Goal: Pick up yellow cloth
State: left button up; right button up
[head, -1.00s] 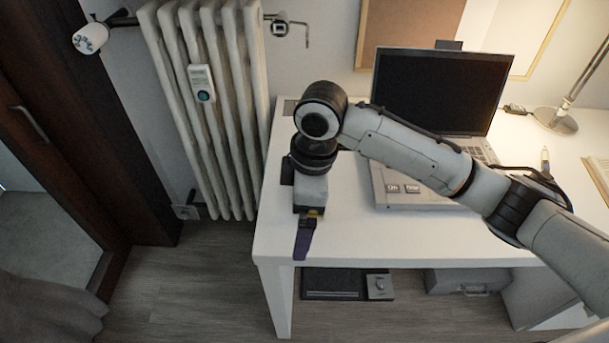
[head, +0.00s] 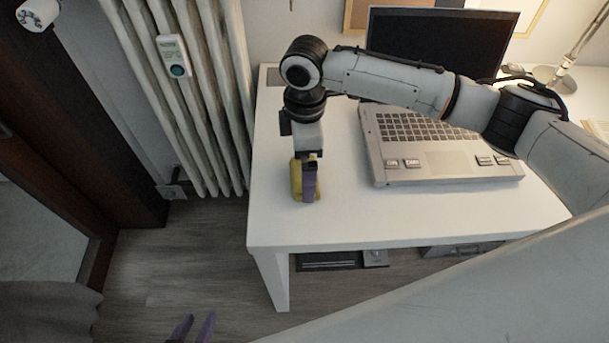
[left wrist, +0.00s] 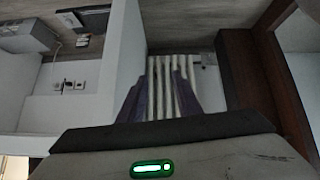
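The yellow cloth (head: 296,181) shows in the head view near the front left part of the white desk, as a narrow upright patch partly hidden by my right gripper. My right gripper (head: 310,186), on the arm coming in from the right, points down with a purple finger against the cloth in the picture. Whether it grips the cloth or only overlaps it cannot be told. My left gripper (head: 192,328) shows at the bottom edge, its purple fingers apart and empty, away from the desk. In the left wrist view its open fingers (left wrist: 160,98) have nothing between them.
The white desk (head: 330,222) carries an open laptop (head: 440,165) right of the cloth. A white radiator (head: 205,110) stands on the wall left of the desk. A dark wooden door (head: 70,120) is at far left. The floor between is clear.

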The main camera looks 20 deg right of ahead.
jog(key=shift+f, duration=0.8)
jog(key=c, duration=0.9)
jog(key=shift+c, duration=0.2)
jog(key=shift+r, duration=0.1)
notch_tip(320, 180, up, 10)
jog(key=shift+p, duration=0.35)
